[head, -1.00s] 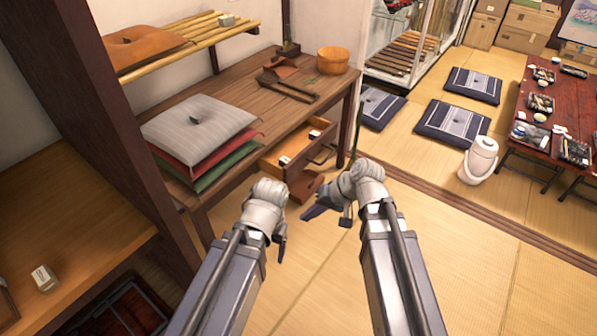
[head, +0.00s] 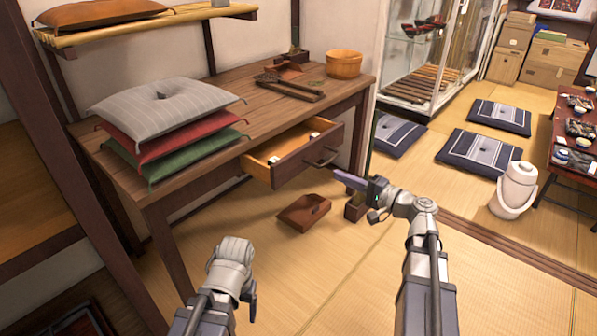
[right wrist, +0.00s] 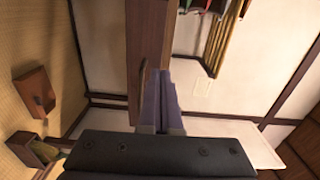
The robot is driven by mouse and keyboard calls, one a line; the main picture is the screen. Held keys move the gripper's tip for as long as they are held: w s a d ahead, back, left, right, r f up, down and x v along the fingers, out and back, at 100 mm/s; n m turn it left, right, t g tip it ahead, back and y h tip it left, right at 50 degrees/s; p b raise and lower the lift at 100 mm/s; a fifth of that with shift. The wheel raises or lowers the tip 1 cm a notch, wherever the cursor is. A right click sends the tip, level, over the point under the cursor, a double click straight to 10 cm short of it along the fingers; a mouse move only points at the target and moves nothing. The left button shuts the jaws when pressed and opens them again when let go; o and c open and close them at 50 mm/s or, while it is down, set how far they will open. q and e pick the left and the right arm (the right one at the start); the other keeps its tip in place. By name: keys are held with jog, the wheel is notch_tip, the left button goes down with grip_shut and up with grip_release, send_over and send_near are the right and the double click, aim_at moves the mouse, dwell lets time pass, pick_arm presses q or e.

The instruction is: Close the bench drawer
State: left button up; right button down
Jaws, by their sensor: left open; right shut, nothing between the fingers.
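The bench drawer (head: 312,160) is pulled out from the front of the wooden bench (head: 345,102), with small light items inside. Its dark handle (head: 322,158) is on the drawer front. My right gripper (head: 343,176) is shut and empty, with its fingertips close to the handle; I cannot tell if they touch it. In the right wrist view the shut fingers (right wrist: 160,95) point at the brown drawer front (right wrist: 148,40), and the handle (right wrist: 142,82) shows just left of the tips. My left gripper (head: 249,300) is low in front of the bench, away from the drawer, its fingers mostly hidden behind the wrist.
A brown dustpan-like piece (head: 303,212) and a small dark box (head: 356,207) lie on the tatami below the drawer. Stacked cushions (head: 165,110) and a wooden tub (head: 343,64) sit on the bench. A white pot (head: 514,190) stands right.

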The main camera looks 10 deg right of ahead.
aim_at(297, 154)
pick_arm(q)
jog(key=shift+f, duration=0.3)
pick_arm(e)
jog(key=shift+w+d, duration=0.25)
jog(key=shift+d, duration=0.05)
jog(key=x, duration=1.4)
jog(key=shift+r, duration=0.15)
jog(key=x, duration=1.1)
jog(key=shift+w+r, duration=0.1)
jog(key=shift+w, duration=0.15)
jog(key=shift+s, duration=0.1)
